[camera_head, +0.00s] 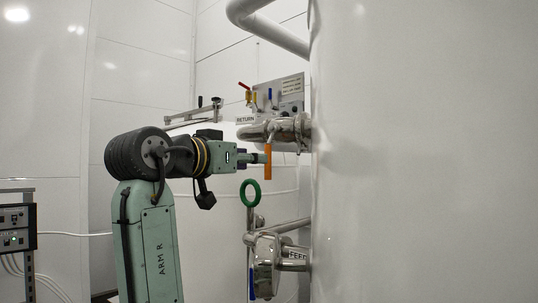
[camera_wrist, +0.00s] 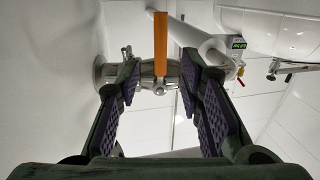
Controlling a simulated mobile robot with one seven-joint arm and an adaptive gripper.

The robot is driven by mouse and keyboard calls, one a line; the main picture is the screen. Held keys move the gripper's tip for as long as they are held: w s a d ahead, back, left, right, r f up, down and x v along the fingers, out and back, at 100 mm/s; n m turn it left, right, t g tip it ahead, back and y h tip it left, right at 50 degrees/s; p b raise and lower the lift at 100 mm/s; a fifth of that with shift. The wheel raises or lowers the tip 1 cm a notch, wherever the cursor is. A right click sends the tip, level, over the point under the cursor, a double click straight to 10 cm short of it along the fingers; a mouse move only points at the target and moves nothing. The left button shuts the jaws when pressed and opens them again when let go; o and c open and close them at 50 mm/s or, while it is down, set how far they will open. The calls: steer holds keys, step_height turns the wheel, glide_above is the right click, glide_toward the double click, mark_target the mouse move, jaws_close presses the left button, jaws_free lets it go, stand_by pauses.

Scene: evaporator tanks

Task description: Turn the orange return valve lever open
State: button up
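The orange return valve lever (camera_head: 268,161) hangs straight down from the steel return pipe valve (camera_head: 285,130), beside the "RETURN" label (camera_head: 245,119). In the wrist view the orange lever (camera_wrist: 160,44) stands between and beyond my fingertips, with the steel valve body (camera_wrist: 150,78) behind it. My gripper (camera_wrist: 158,80) is open, with purple-padded fingers on either side of the lever and gaps on both sides. In the head view my gripper (camera_head: 258,158) is level with the lever and close at its left. Whether a finger touches it cannot be told there.
A green ring handle (camera_head: 250,193) stands just below my gripper. The "FEED" pipe (camera_head: 292,255) with a blue lever (camera_head: 252,283) is lower down. A panel with small coloured levers (camera_head: 280,95) is above. A large white tank (camera_head: 430,150) fills the right side.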

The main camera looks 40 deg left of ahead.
mark_target(270, 152)
steer(key=w, duration=0.2)
steer(key=w+p, duration=0.1)
steer(key=w, duration=0.2)
steer(key=w+a+p, duration=0.1)
steer(key=w, duration=0.2)
jaws_close()
stand_by(0.7)
